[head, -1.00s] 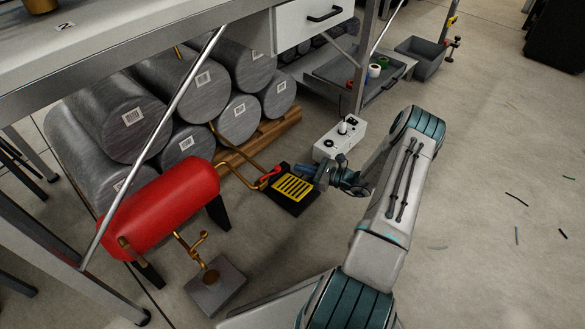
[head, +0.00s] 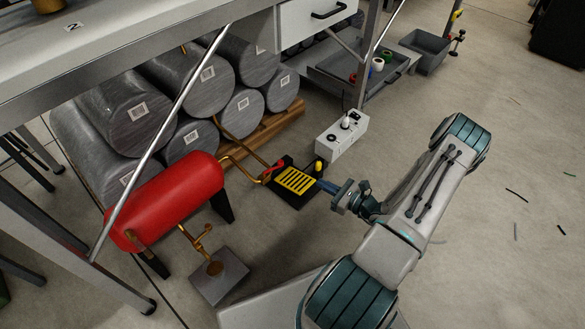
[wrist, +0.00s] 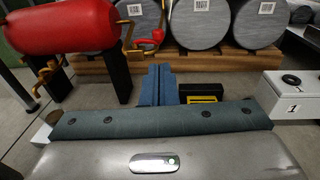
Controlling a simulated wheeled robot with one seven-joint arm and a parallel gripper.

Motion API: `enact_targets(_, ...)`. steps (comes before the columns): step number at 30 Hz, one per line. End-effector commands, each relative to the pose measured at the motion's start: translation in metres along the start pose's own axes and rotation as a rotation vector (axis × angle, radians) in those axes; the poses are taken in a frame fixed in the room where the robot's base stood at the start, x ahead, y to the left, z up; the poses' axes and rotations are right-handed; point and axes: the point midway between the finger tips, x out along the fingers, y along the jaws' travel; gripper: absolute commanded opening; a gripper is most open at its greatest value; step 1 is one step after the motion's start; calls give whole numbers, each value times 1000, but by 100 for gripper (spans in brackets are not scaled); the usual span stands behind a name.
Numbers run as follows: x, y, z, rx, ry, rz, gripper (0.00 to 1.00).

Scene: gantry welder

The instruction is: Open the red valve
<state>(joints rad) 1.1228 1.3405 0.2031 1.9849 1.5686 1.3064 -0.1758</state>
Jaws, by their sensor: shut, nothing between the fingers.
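The red valve (head: 272,172) is a small red handle on a copper pipe that runs from the red tank (head: 175,195). It sits at the left edge of a black box with yellow slats (head: 296,181). In the wrist view the red valve (wrist: 150,38) shows beyond my fingers, slightly left of their tips. My gripper (head: 324,185) is low over the floor at the right side of the black box, apart from the valve. Its blue fingers (wrist: 158,84) are together and empty. I cannot tell how far the valve is turned.
Grey cylinders (head: 205,75) are stacked behind on wooden beams (head: 262,133). A white box (head: 342,135) stands behind and right of the black box. A metal table leg (head: 155,145) crosses in front of the tank.

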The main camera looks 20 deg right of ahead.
Motion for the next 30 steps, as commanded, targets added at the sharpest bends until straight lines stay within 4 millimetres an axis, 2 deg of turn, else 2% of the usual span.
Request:
enact_targets(4,1,8,0,2,7,-23,0)
enact_targets(8,15,9,-1,0,8,-21,0)
enact_targets(21,105,6,-4,0,7,-20,0)
enact_targets(25,124,6,-4,0,7,-21,0)
enact_targets(30,136,5,-1,1,8,-23,0)
